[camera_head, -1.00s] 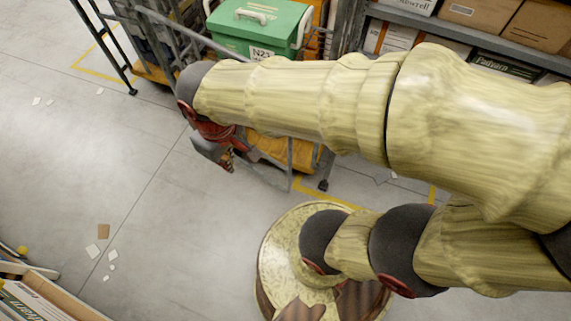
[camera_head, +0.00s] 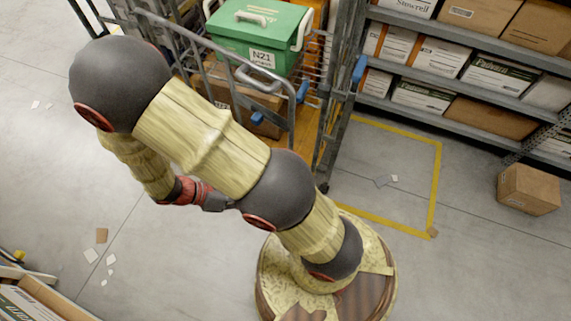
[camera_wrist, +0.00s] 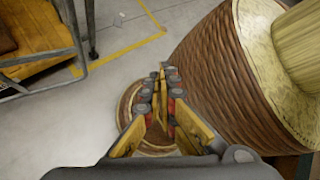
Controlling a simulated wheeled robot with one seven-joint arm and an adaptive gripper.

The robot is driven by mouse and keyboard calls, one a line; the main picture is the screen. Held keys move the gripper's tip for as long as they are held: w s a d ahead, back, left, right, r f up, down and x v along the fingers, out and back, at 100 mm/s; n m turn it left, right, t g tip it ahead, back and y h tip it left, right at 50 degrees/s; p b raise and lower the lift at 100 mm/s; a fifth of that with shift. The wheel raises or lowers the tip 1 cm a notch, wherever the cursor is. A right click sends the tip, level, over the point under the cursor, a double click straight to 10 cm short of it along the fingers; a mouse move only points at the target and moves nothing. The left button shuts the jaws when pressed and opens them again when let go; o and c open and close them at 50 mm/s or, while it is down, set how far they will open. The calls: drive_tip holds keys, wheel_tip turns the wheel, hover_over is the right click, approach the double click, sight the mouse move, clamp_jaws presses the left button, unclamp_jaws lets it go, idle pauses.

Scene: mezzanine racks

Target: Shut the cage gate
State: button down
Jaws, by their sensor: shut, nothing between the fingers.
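The cage gate (camera_head: 208,43) is a grey tube frame across the near side of a wheeled cage (camera_head: 335,105). Its right-hand upright appears a little apart from the cage's right post, with a blue fitting (camera_head: 302,90) near its top corner. My arm hides the gate's lower part. My gripper (camera_head: 228,203) is in front of the cage, low and clear of the gate as far as I can see. In the wrist view, my gripper (camera_wrist: 163,72) is shut and empty. Grey tubes (camera_wrist: 72,25) and an orange deck (camera_wrist: 42,76) show at upper left there.
A green box marked N21 (camera_head: 255,35) sits on cartons inside the cage. Shelves with boxes (camera_head: 430,60) stand at the back right. A yellow floor outline (camera_head: 436,185) and a carton (camera_head: 528,188) are to the right. Open floor lies left, with scattered papers.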

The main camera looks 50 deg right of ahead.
drive_tip(key=d+f+n+t+h, duration=0.2)
drive_tip(key=d+f+n+h, duration=0.5)
drive_tip(key=f+n, duration=0.8)
drive_tip(key=w+d+n+t+h, duration=0.1)
drive_tip(key=w+n+t, duration=0.2)
drive_tip(key=n, duration=0.9)
drive_tip(key=w+d+n+t+h, duration=0.1)
drive_tip(key=w+n+t+h, duration=0.2)
drive_tip(key=n, duration=0.9)
drive_tip(key=w+d+y+b, duration=0.1)
drive_tip(key=d+b, duration=0.3)
drive_tip(key=d, duration=0.9)
drive_tip(key=shift+w+d+f+t, duration=0.25)
drive_tip(key=shift+w+f+t, duration=0.15)
drive_tip(key=shift+w, duration=0.25)
